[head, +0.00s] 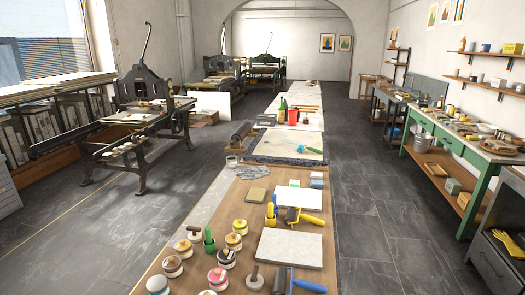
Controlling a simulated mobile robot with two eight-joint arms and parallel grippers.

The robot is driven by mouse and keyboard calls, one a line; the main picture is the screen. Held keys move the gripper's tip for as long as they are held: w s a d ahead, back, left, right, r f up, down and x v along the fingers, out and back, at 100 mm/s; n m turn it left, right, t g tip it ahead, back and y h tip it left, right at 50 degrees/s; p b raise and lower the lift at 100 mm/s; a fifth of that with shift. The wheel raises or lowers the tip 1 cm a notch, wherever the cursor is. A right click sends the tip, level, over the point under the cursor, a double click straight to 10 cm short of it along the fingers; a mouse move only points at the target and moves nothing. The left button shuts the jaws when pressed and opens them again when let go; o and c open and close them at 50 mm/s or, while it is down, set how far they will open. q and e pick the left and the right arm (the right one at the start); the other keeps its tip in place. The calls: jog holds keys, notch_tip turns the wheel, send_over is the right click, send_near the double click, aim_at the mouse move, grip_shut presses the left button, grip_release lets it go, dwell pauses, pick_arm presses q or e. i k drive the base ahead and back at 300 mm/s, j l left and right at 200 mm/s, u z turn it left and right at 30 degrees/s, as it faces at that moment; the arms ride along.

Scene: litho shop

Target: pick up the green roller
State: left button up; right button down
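A roller with a yellow handle (310,218) lies behind the pale slab. A dark roller with a blue handle (309,286) lies at the table's near edge, partly cut off by the frame. Neither of my grippers is in view.
The long table (200,205) runs away from me, with several open paint tins (172,266) at its front left. A pale slab (289,248) lies at front right. Presses stand at left, a green-legged workbench (451,141) at right. Dark floor is clear on both sides.

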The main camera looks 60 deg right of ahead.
aim_at(310, 149)
jog(key=z, duration=2.25)
